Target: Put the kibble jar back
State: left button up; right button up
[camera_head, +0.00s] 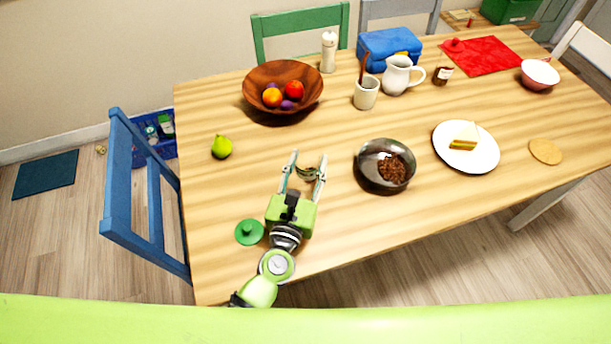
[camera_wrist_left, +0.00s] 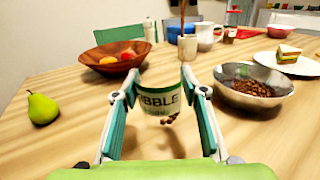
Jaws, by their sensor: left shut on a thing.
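In the left wrist view the jar (camera_wrist_left: 160,101) sits between the fingertips. Its white and green label shows part of the word "kibble". Brown bits show at the jar's lower right edge; I cannot tell whether they are inside it. A round green lid with a knob (camera_head: 249,232) lies on the table left of my left gripper. My right gripper is not in view.
A green pear (camera_head: 222,147) and a wooden fruit bowl (camera_head: 260,107) stand farther back on the table (camera_head: 330,230). A cup (camera_head: 366,95), a white pitcher (camera_head: 396,78) and a blue box (camera_head: 388,47) stand behind. A sandwich plate (camera_head: 481,161) is at right. The front left tabletop is mostly clear.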

aim_at(305, 171)
pick_arm(q)
jog(key=shift+w+a+f, duration=0.1)
jog(key=shift+w+f, duration=0.05)
jog(key=shift+w, duration=0.1)
jog(key=shift+w+f, duration=0.1)
jog(key=shift+f, duration=0.1)
jog(key=f+b, duration=0.3)
jog(key=shift+w+a+f, duration=0.2)
jog(key=shift+w+f, duration=0.05)
jog(key=shift+f, duration=0.05)
jog(key=shift+r, duration=0.1)
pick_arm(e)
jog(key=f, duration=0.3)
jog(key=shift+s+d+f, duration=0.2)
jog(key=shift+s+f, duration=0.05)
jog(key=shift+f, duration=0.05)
pick_arm(q)
jog(key=shift+b, duration=0.3)
jog(key=o, duration=1.4)
jog(key=shift+f, duration=0.2)
jog(key=shift+s, duration=0.1)
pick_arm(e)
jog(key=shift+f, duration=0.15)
